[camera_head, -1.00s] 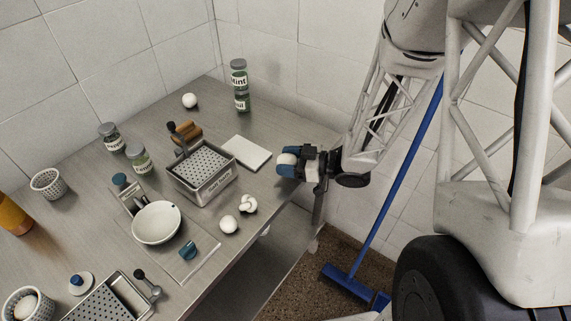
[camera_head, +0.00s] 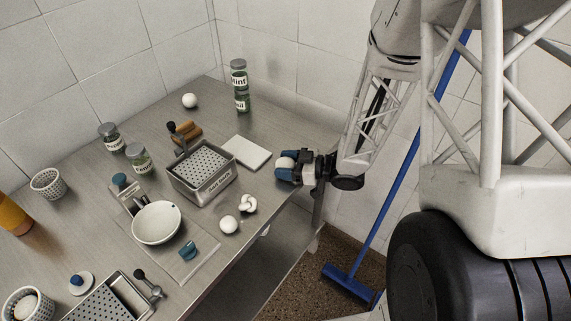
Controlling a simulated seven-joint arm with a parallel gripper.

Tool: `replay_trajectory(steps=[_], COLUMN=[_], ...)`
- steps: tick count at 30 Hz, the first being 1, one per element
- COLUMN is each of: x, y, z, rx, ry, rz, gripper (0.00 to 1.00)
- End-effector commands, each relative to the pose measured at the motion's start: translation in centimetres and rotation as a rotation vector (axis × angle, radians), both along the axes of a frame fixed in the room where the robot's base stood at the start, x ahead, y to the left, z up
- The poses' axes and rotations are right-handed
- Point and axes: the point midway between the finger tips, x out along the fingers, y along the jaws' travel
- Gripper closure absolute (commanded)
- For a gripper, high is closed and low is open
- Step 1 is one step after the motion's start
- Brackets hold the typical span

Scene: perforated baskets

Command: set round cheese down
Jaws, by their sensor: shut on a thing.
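My gripper (camera_head: 287,169) is at the right edge of the metal counter (camera_head: 262,195), its blue fingers shut on a white round cheese (camera_head: 284,163). Only part of the cheese shows between the fingers. The gripper sits right of the white flat board (camera_head: 247,153) and apart from it. I cannot tell whether the cheese touches the counter. Other white balls lie on the counter, one near the front edge (camera_head: 229,224) and one at the back (camera_head: 190,100).
A perforated metal basket (camera_head: 205,190), a white bowl (camera_head: 157,238) and a knotted white piece (camera_head: 248,203) stand left of my gripper. Stacked herb jars (camera_head: 240,85) are at the back. A blue broom (camera_head: 345,284) leans beside the counter.

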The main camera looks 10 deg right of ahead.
Motion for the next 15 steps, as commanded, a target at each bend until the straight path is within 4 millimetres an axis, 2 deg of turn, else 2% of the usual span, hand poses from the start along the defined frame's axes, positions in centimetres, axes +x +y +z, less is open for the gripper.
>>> replay_trajectory(steps=[6, 7, 11, 15], x=[0.02, 0.02, 0.01, 0.01], y=[0.0, 0.0, 0.0, -0.01], z=[-0.36, -0.36, -0.35, -0.34], rx=[0.0, 0.0, 0.0, 0.0], ry=[0.0, 0.0, 0.0, 0.0], rz=[0.0, 0.0, 0.0, 0.0], gripper=[0.64, 0.36, 0.16, 0.14])
